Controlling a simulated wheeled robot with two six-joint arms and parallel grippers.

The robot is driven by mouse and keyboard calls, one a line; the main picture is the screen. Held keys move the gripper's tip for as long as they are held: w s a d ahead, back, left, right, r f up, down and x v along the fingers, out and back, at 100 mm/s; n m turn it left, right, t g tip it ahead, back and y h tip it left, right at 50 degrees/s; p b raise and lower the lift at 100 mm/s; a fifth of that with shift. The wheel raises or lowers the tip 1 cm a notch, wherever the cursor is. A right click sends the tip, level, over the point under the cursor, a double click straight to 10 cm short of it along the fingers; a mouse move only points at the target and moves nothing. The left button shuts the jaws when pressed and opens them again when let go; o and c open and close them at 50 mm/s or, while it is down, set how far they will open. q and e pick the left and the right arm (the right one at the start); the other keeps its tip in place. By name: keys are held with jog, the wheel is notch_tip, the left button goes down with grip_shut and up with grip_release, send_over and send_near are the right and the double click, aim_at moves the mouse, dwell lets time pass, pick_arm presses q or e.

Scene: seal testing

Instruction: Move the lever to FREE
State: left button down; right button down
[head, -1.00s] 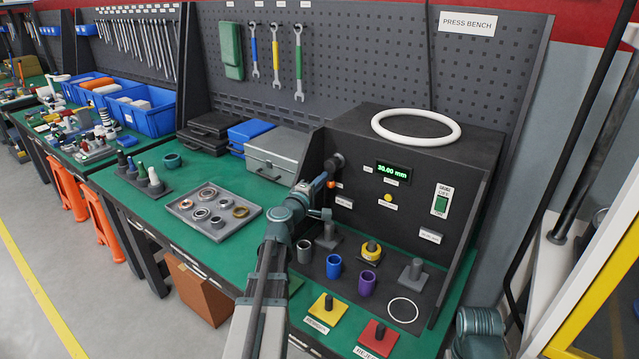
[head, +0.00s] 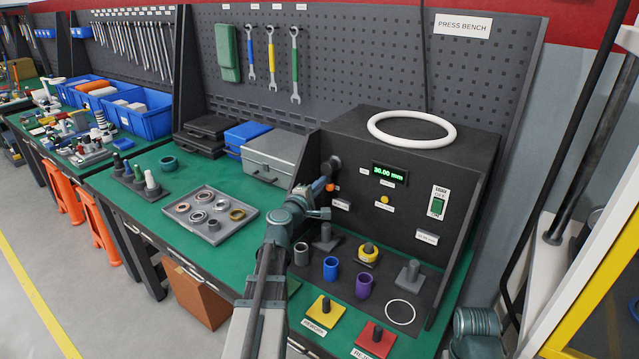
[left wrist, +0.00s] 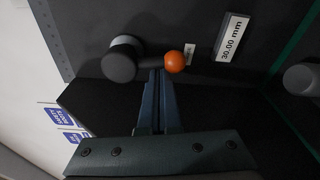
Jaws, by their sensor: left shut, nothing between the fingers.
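The lever has a dark round hub (head: 332,163) on the left part of the press bench's front panel and an orange ball knob (head: 330,187) below it. In the left wrist view the orange knob (left wrist: 175,62) shows to the right of the grey-black hub (left wrist: 122,58). My left gripper (head: 322,184) is shut and empty, its tips right beside the knob. In the left wrist view the closed fingers (left wrist: 158,76) end just below and left of the knob; contact cannot be told. The small labels near the lever are unreadable.
Blue (head: 331,268) and purple (head: 364,285) cups and several posts stand below. A white ring (head: 411,129) lies on top. A parts tray (head: 184,223) is left.

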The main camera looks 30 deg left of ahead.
aim_at(331, 185)
pick_arm(q)
jog(key=d+n, duration=0.1)
jog(key=n, duration=0.1)
jog(key=d+n+p, duration=0.1)
jog(key=n, duration=0.1)
jog(key=shift+g, duration=0.3)
jog(key=n, duration=0.1)
jog(key=d+n+p, duration=0.1)
jog(key=n, duration=0.1)
jog(key=shift+s+d+r+n+h, duration=0.1)
jog(key=shift+d+r+n+h, duration=0.05)
jog(key=shift+r+n+h, duration=0.2)
jog(key=n+p, duration=0.1)
jog(key=n, duration=0.1)
jog(key=d+r+n+h+p, duration=0.1)
jog(key=n, duration=0.1)
jog(key=d+r+n+p, duration=0.1)
jog(key=n, duration=0.1)
jog(key=shift+s+g+h, duration=0.1)
jog(key=shift+g+h, duration=0.15)
jog(key=shift+g, duration=0.15)
jog(key=shift+d+r, duration=0.1)
jog(key=shift+r, duration=0.05)
